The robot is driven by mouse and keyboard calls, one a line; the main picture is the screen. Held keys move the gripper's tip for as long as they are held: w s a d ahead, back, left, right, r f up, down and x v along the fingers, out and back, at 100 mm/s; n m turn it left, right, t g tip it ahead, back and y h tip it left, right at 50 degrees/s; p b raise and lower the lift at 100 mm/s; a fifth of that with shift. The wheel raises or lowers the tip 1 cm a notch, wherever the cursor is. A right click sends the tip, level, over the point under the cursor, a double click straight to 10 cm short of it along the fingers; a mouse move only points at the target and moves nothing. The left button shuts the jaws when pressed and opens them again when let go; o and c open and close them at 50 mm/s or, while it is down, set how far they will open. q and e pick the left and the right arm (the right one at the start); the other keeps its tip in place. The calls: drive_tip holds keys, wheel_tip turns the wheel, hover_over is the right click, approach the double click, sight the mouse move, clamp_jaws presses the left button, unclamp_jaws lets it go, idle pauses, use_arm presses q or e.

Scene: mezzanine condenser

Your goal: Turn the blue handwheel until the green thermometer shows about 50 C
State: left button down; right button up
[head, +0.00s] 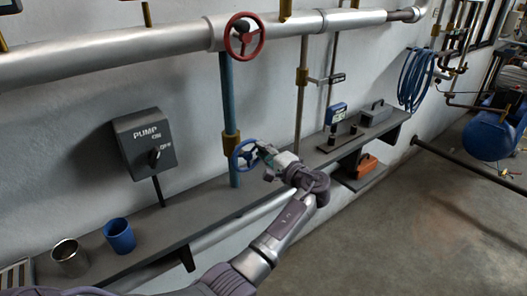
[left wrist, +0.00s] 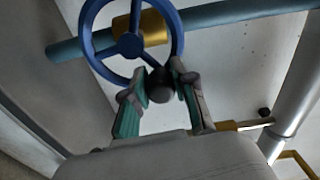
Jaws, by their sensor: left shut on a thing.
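The blue handwheel (head: 246,156) sits on a vertical blue pipe with a brass fitting, above the shelf. It also shows in the left wrist view (left wrist: 130,45), with spokes and a dark knob (left wrist: 160,86) at its rim. My left gripper (head: 264,152) is at the wheel's right side. In the left wrist view its teal-padded fingers (left wrist: 158,90) are shut around the knob, one on each side. I cannot make out a green thermometer or any reading. My right gripper is not in view.
A red handwheel (head: 244,36) is on the big pipe above. A pump switch box (head: 145,143) is on the wall at left. A blue cup (head: 119,236) and a metal cup (head: 69,258) stand on the shelf (head: 190,207). A blue meter (head: 336,113) is farther right.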

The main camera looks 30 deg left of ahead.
use_arm(q)
drive_tip(key=shift+r, duration=0.15)
drive_tip(key=c, duration=0.9)
unclamp_jaws()
drive_tip(key=shift+w, duration=0.1)
drive_tip(key=shift+d, duration=0.1)
drive_tip(key=v, duration=1.2)
